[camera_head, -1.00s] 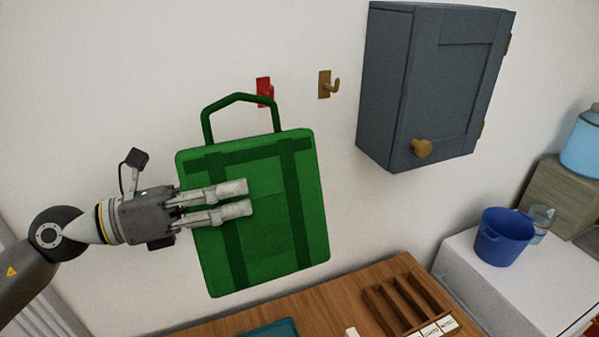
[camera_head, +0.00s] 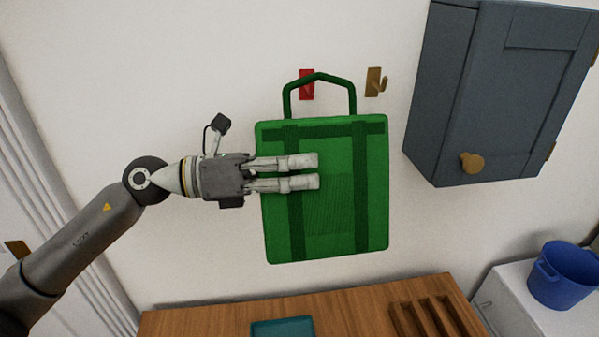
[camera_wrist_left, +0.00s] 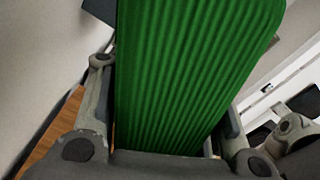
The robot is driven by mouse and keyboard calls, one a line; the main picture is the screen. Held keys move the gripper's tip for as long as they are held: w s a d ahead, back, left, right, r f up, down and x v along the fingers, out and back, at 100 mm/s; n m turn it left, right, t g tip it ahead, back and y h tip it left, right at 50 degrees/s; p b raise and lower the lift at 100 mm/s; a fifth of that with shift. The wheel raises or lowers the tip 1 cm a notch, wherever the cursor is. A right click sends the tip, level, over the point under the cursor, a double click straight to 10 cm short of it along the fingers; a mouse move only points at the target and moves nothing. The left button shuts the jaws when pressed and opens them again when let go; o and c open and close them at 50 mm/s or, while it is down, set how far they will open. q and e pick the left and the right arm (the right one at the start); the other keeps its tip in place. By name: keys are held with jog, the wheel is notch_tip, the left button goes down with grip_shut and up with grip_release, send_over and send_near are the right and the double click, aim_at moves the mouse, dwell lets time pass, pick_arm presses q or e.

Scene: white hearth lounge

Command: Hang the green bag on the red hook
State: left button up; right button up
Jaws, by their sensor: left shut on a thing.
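The green bag (camera_head: 345,215) is upright in front of the white wall, its loop handle on top. The red hook (camera_head: 307,92) on the wall is seen behind and through the handle, near the top left of the loop. I cannot tell whether the handle is around the hook or only in front of it. My left gripper (camera_head: 317,171) comes in from the left and is shut on the bag's body. In the left wrist view the ribbed green bag (camera_wrist_left: 185,75) fills the space between the fingers. My right gripper is not in view.
A brass hook (camera_head: 375,83) is right of the red one. A blue-grey wall cabinet (camera_head: 500,110) hangs further right. Below is a wooden top (camera_head: 365,305) with a teal item (camera_head: 283,328) and a slotted wooden tray (camera_head: 425,318). A blue bucket (camera_head: 563,277) stands at right.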

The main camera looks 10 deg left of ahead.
pick_arm(q)
jog(key=shift+w+a, duration=0.1)
jog(key=shift+w, duration=0.5)
jog(key=shift+w+a, duration=0.3)
jog(key=shift+w, duration=0.05)
jog(key=w+a+f+b, duration=0.2)
jog(key=w+f+b, duration=0.1)
jog(key=w, duration=0.2)
jog(key=shift+w+a+f, duration=0.15)
jog(key=shift+w+f, duration=0.05)
jog(key=shift+w, duration=0.1)
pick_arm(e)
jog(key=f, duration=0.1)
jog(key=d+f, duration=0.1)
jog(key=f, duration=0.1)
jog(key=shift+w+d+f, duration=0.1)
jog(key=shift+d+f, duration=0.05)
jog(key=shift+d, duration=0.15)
